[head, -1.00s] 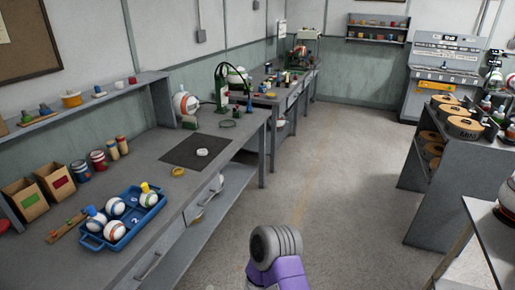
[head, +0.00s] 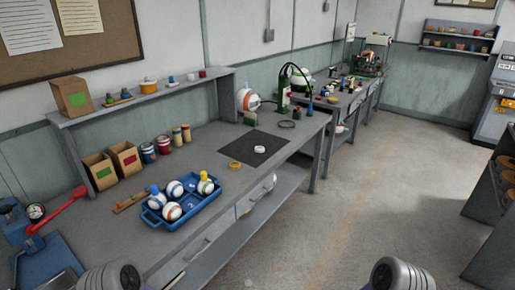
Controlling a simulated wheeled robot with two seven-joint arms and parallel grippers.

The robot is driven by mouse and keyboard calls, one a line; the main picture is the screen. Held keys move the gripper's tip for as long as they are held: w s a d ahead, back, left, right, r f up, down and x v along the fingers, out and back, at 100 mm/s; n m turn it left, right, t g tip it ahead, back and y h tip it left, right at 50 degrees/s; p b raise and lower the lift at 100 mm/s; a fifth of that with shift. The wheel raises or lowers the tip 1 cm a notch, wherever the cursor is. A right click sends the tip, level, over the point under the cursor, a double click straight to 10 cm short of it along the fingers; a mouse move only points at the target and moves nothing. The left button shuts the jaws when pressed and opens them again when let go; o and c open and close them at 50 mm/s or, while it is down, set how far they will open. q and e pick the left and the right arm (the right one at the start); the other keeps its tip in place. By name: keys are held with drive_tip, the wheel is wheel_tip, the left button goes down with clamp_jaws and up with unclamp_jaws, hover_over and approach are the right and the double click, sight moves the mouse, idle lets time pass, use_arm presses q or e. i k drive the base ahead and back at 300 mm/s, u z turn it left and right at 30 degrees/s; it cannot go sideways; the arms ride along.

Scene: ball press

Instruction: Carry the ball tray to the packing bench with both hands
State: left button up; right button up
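The blue ball tray (head: 187,213) rests on the grey bench (head: 222,160) at left centre. It holds several white balls with coloured bands; a blue piece (head: 154,190) and a yellow piece (head: 204,176) stick up at two of them. A handle shows at its near left end. Neither gripper is in view; only rounded grey parts of my arms show at the bottom edge, apart from the tray. I cannot tell which bench is the packing bench.
A dark mat (head: 254,148) with a white disc lies right of the tray, beside a yellow ring (head: 234,165). Cartons (head: 124,157) and tins (head: 149,152) stand behind the tray. A red-levered blue press (head: 58,217) is at left. Open floor (head: 365,180) lies right of the bench.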

sight(283, 142)
drive_tip(key=z, duration=0.6)
drive_tip(key=i, duration=1.85)
drive_tip(key=u, duration=2.55)
